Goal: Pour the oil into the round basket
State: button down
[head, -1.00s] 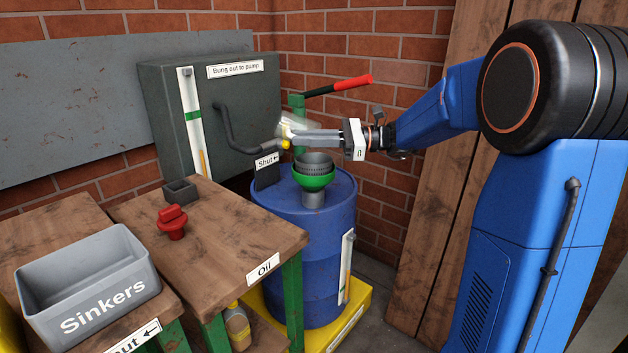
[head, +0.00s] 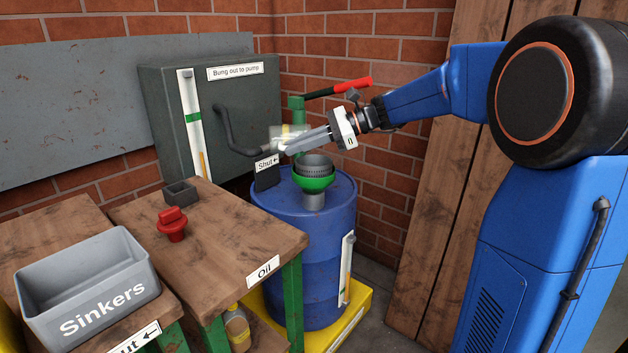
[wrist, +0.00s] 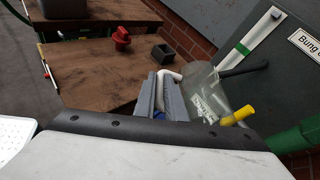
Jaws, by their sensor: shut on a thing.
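My gripper (head: 292,147) is shut on a clear jug (head: 279,133), by its pale handle (wrist: 166,77) in the wrist view. The jug (wrist: 203,88) is see-through; a yellow patch shows by it, and I cannot tell how much oil is inside. The jug is above and a little left of the round basket (head: 315,160), a grey mesh basket. The basket sits in a green funnel (head: 314,182) on top of a blue drum (head: 302,250). I see no oil stream. The wrist view does not clearly show the basket.
A green pump with a red-tipped lever (head: 350,85) stands behind the drum. A grey cabinet (head: 245,100) with a bent pipe is close to the jug. A wooden bench (head: 220,240) bears a red plug (head: 172,225) and a small grey box (head: 179,192). A Sinkers bin (head: 85,285) stands front left.

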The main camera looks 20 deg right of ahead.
aim_at(282, 146)
jog(key=h, duration=0.1)
jog(key=a+f+h, duration=0.1)
jog(key=h+b, duration=0.1)
jog(key=shift+a+f+g+h, duration=0.25)
jog(key=shift+g+h, duration=0.05)
jog(key=shift+w+a+r+g+h+b, duration=0.15)
jog(key=shift+r+h+b, duration=0.2)
jog(key=shift+h, duration=0.4)
jog(key=shift+s+a+r+g+h+b, duration=0.15)
jog(key=shift+r+h+b, duration=0.15)
jog(key=shift+h, duration=0.45)
jog(key=shift+w+r+h+b, duration=0.15)
jog(key=shift+r+h+b, duration=0.15)
jog(key=shift+h, duration=0.7)
jog(key=shift+a+f+g+h+b, duration=0.3)
jog(key=shift+f+h, duration=0.3)
jog(key=shift+h, duration=0.2)
jog(key=shift+w+a+r+h, duration=0.15)
jog(key=shift+a+r+h, duration=0.1)
jog(key=shift+a+h, duration=0.55)
jog(key=shift+w+a+f+g+h+b, duration=0.15)
jog(key=shift+a+h+b, duration=0.25)
jog(key=shift+h, duration=0.55)
jog(key=shift+w+a+f+g+h+b, duration=0.15)
jog(key=shift+a+h+b, duration=0.3)
jog(key=shift+h, duration=0.55)
jog(key=shift+a+f+g+h+b, duration=0.25)
jog(key=shift+a+h+b, duration=0.15)
jog(key=shift+h, duration=0.55)
